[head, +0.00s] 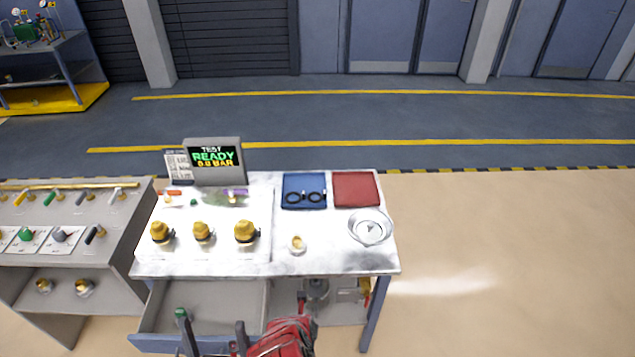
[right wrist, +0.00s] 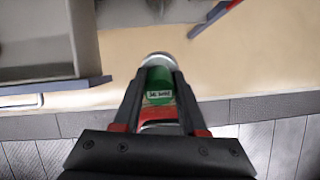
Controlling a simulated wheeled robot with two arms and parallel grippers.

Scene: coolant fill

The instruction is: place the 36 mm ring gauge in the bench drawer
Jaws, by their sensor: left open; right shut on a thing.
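The 36 mm ring gauge shows in the right wrist view as a green labelled body (right wrist: 159,84) with a pale rounded end. My right gripper (right wrist: 158,88) is shut on it and holds it over the floor, in front and to the right of the drawer. The bench drawer (head: 225,297) is pulled out; its front edge also shows in the right wrist view (right wrist: 50,88). My left gripper (head: 213,340) is open at the drawer's front. A small green thing (head: 181,314) shows by its left finger; I cannot tell what it is. The held gauge is not clear in the head view.
A valve panel (head: 60,215) stands left. Floor to the right is free.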

